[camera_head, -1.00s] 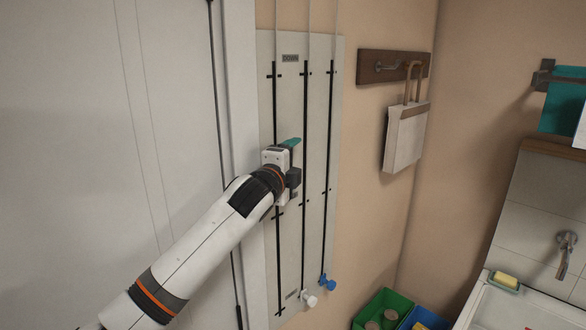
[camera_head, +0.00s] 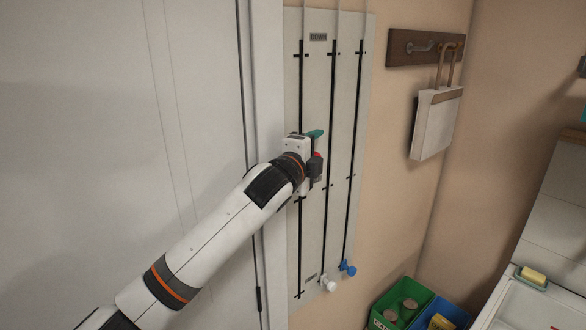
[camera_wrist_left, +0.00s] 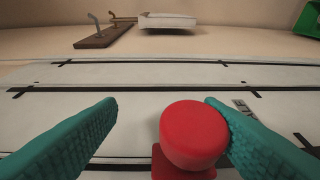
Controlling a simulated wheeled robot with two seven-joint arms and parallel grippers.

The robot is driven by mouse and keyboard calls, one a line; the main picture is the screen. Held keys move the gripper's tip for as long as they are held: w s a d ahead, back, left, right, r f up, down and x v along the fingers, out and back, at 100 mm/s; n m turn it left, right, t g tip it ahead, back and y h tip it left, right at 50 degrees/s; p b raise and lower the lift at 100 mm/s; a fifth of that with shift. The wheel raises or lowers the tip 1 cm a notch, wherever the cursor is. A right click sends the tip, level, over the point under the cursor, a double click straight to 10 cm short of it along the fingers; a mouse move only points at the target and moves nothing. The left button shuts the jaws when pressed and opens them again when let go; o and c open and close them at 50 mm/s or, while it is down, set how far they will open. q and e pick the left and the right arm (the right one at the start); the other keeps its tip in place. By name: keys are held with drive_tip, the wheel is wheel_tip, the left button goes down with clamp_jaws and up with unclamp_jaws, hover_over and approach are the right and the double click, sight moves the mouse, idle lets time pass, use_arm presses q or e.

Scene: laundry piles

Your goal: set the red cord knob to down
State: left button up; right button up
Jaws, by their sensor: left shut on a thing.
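The red cord knob (camera_head: 317,155) shows as a small patch at my left gripper, about midway up the wall panel. In the left wrist view the round red knob (camera_wrist_left: 194,134) sits between my teal fingers, close against the right finger, with a visible gap to the left one. My left gripper (camera_head: 318,148) is shut on the knob in front of the left slot. The panel (camera_head: 311,230) has three upright black slots. A plate reading DOWN (camera_head: 318,37) is near its top. A lower plate (camera_head: 310,276) is too small to read. My right gripper is not in view.
A white knob (camera_head: 328,284) and a blue knob (camera_head: 348,268) sit at the lower ends of the other slots. Green (camera_head: 403,292) and blue (camera_head: 452,312) bins stand below.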

use_arm(q)
drive_tip(key=v, duration=1.2)
drive_tip(key=shift+s+r+p, duration=0.2)
drive_tip(key=shift+r+p, duration=0.05)
drive_tip(key=shift+p, duration=0.05)
drive_tip(key=shift+a, duration=0.1)
idle(0.3)
idle(0.4)
drive_tip(key=b+v, duration=0.4)
drive_tip(key=v, duration=0.8)
